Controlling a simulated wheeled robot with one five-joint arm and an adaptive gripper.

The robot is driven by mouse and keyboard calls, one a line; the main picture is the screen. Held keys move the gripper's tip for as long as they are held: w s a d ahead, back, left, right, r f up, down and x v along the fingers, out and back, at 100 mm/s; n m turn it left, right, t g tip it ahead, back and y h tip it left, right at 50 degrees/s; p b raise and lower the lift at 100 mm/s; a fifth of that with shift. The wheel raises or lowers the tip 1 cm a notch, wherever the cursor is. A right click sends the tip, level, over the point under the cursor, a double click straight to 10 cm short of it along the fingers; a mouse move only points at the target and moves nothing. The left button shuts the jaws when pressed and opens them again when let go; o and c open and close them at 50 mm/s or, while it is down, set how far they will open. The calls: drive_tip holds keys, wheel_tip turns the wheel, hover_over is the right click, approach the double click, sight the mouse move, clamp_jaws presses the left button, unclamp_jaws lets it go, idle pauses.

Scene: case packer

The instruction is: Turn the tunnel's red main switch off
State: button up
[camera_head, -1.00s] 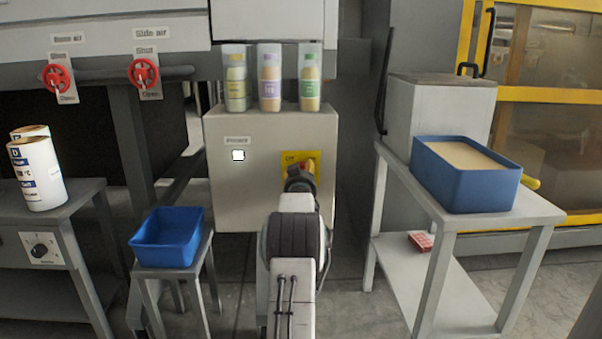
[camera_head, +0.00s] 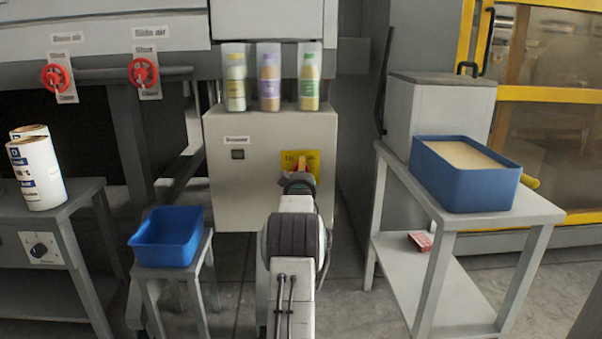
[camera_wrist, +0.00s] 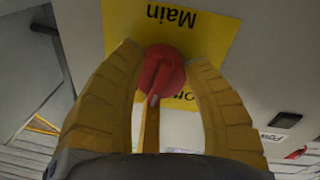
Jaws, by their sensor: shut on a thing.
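The red main switch (camera_head: 302,167) sits on a yellow plate (camera_head: 314,157) on the front of the grey cabinet (camera_head: 250,195). In the wrist view the round red knob (camera_wrist: 160,72) stands between the two yellow fingers of my gripper (camera_wrist: 165,62), which is shut on it. The plate reads "Main", upside down there; its other word is partly covered. In the head view my arm and gripper (camera_head: 298,184) hide the lower part of the switch. The small square power window (camera_head: 237,154) on the cabinet is dark.
Three bottles (camera_head: 269,80) in clear holders stand on the cabinet. A blue bin (camera_head: 166,255) on a stool is at left, with white rolls (camera_head: 38,175) beyond it. A blue tray (camera_head: 465,192) stands on the right table. Red valve wheels (camera_head: 144,72) are at upper left.

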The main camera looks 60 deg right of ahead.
drive_tip(key=shift+w+r+n, duration=0.15)
drive_tip(key=shift+r+n, duration=0.15)
drive_tip(key=shift+n, duration=0.6)
drive_tip(key=shift+a, duration=0.1)
drive_tip(key=o, duration=0.9)
drive_tip(key=shift+w, duration=0.1)
drive_tip(key=shift+c, duration=0.2)
drive_tip(key=o, duration=0.4)
drive_tip(key=shift+f, duration=0.15)
drive_tip(key=shift+c, duration=0.2)
drive_tip(key=shift+f, duration=0.1)
drive_tip(key=shift+s+a, duration=0.25)
drive_tip(key=v, duration=1.1)
drive_tip(key=shift+s+a, duration=0.1)
drive_tip(key=shift+a, duration=0.05)
